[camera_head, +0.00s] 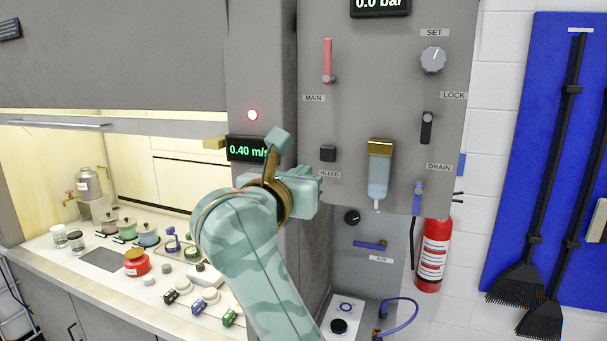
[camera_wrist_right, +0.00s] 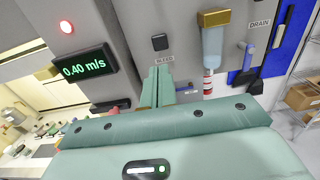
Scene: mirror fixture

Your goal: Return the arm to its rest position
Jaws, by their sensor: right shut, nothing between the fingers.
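My right arm (camera_head: 245,250), pale green with a camouflage pattern, rises from the bottom of the head view. Its gripper (camera_head: 308,190) is in front of the grey control panel, below the black BLEED button (camera_head: 328,153) in the picture. In the right wrist view the two green fingers (camera_wrist_right: 157,84) are together with nothing between them, pointing at the panel below the BLEED button (camera_wrist_right: 159,42). I cannot tell how far the fingertips are from the panel. My left gripper is not in view.
The panel carries a red MAIN lever (camera_head: 327,62), SET knob (camera_head: 433,60), gold-topped filter bowl (camera_head: 378,178) and blue DRAIN lever (camera_head: 418,197). At left, a fume hood worktop (camera_head: 60,262) holds jars and pots. A fire extinguisher (camera_head: 432,255) hangs at right.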

